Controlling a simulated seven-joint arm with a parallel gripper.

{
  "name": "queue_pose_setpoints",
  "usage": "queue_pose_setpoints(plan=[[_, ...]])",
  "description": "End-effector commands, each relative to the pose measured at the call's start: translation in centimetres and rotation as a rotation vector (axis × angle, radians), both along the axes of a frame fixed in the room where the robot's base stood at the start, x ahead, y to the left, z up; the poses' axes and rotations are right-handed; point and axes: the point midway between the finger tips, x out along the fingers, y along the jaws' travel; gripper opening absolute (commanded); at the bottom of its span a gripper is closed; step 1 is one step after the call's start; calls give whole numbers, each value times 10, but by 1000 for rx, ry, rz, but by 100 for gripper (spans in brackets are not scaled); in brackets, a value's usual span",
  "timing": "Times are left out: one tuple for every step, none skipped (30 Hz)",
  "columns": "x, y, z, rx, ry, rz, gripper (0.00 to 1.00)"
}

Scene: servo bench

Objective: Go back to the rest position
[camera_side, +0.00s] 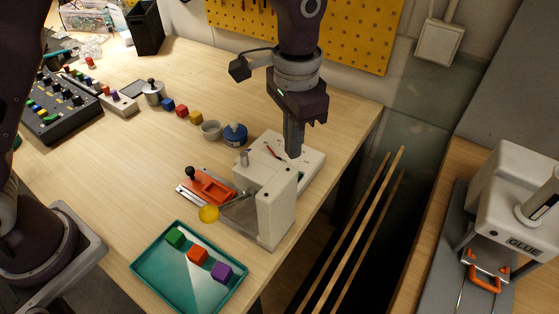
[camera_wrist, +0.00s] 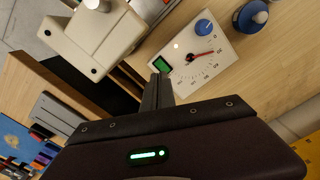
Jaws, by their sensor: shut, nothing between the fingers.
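My gripper (camera_side: 293,152) points down over the white dial panel (camera_side: 313,163) near the right edge of the bench. Its fingers are together with nothing between them. The panel also carries a dial with a red needle (camera_wrist: 202,56) and a blue knob (camera_wrist: 203,27). Whether the fingertips touch the panel I cannot tell.
A white machine (camera_side: 277,212) with a red slide (camera_side: 209,188) stands just in front of the panel. A teal tray (camera_side: 165,278) holds green, orange and purple cubes. A blue jar (camera_side: 235,136) and grey bowl (camera_side: 211,131) sit left. A yellow pegboard (camera_side: 350,35) stands behind.

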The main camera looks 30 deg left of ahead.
Motion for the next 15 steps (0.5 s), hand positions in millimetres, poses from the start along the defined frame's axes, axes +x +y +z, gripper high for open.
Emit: queue_pose_setpoints(plan=[[0,0,0,0,0,0,0],[0,0,0,0,0,0,0],[-1,2,3,-1,-4,4,0],[-1,6,9,-5,-12,11,0],[-3,12,18,-8,-24,23,0],[-8,24,35,-17,-47,46,0],[-14,36,50,-24,-69,68,0],[-23,50,66,-31,-94,95,0],[-38,70,87,-41,-130,135,0],[-50,85,101,-49,-157,167,0],[-64,99,113,-58,-186,198,0],[-84,117,125,-68,-223,239,0],[-100,129,133,-75,-251,269,0],[-116,139,138,-82,-280,299,0],[-138,152,142,-90,-314,338,0]])
